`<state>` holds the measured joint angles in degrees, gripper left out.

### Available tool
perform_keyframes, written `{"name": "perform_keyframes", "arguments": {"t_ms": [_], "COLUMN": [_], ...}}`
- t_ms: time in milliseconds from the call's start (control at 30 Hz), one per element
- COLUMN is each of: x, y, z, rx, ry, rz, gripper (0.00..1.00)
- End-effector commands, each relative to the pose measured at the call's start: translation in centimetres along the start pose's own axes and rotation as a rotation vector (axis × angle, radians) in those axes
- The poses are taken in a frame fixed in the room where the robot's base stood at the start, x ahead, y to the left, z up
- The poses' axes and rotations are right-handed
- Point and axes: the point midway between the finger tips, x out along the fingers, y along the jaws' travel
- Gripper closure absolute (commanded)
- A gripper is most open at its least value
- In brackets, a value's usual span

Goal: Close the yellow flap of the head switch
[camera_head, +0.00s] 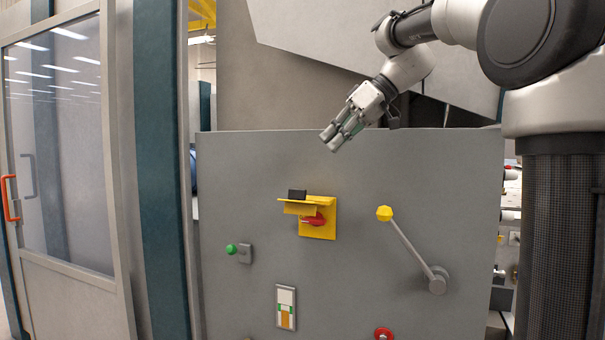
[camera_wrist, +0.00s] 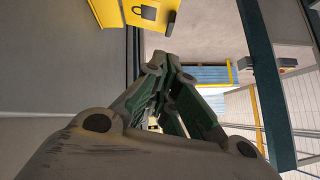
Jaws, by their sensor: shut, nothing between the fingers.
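The yellow head switch (camera_head: 318,228) is on the grey panel, with a red knob (camera_head: 314,220) on its face. Its yellow flap (camera_head: 298,208) is raised and sticks out above the knob, with a black piece (camera_head: 297,194) at its top. My gripper (camera_head: 332,138) is shut and empty. It hangs in front of the panel's upper edge, above and a little right of the flap, apart from it.
A glass door (camera_head: 65,150) with an orange handle (camera_head: 8,198) is at left. Space between gripper and flap looks clear.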

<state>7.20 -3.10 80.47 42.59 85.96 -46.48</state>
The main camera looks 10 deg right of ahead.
Motion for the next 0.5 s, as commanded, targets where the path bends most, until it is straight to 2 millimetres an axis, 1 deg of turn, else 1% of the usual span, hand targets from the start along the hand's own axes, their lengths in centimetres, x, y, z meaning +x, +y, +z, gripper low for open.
{"name": "perform_keyframes", "arguments": {"t_ms": [33,100,167,233,367,500], "x": [-0.9,-1.6,-2.0,-1.8,-0.4,2.3], "y": [0.2,0.0,0.0,-0.1,-0.3,-0.6], "z": [-0.8,-1.4,-1.6,-1.7,-1.7,-1.7], "rx": [-0.021,-0.046,-0.058,-0.064,-0.066,-0.066], "ry": [0.003,0.004,0.004,0.003,0.002,0.001], "rz": [-0.019,-0.044,-0.056,-0.064,-0.066,-0.067], "gripper": [1.0,1.0,1.0,1.0,1.0,1.0]}}
